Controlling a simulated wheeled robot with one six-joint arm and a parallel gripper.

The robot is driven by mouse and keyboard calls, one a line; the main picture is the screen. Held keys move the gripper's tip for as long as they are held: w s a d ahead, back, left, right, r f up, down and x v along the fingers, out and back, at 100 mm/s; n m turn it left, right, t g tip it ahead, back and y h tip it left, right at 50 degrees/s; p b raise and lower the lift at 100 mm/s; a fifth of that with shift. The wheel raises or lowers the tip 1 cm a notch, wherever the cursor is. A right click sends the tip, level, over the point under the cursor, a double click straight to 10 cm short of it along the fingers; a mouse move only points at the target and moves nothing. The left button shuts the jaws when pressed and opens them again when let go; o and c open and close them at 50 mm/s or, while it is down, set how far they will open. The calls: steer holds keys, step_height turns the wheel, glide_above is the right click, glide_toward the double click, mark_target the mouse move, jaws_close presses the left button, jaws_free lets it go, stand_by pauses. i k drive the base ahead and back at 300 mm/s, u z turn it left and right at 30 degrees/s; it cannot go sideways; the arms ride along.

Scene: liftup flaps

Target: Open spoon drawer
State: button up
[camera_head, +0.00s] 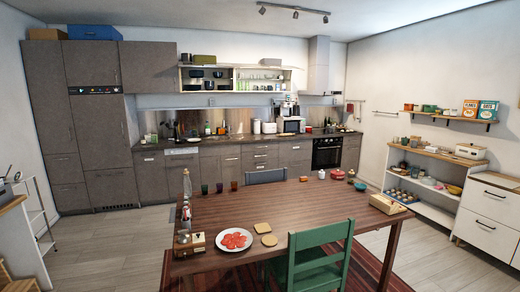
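Grey kitchen base units run along the back wall. A stack of drawers (260,157) with light handles sits left of the oven, and all its fronts look shut. More shut grey fronts (230,162) lie to its left. No spoons and no label show, so I cannot tell which drawer is the spoon drawer. A white drawer unit (490,213) at the right edge is also shut. My gripper is not in view.
A wooden table (300,205) with a plate, cups and jars fills the middle, in front of the drawers. A green chair (318,255) and a grey chair (266,176) stand at it. Free floor (115,240) lies left of the table. White shelves (425,190) stand at the right.

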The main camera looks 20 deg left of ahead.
mark_target(248, 147)
steer(key=u, duration=2.2)
steer(key=i, duration=5.2)
steer(key=z, duration=1.85)
steer(key=i, duration=3.85)
steer(key=z, duration=0.2)
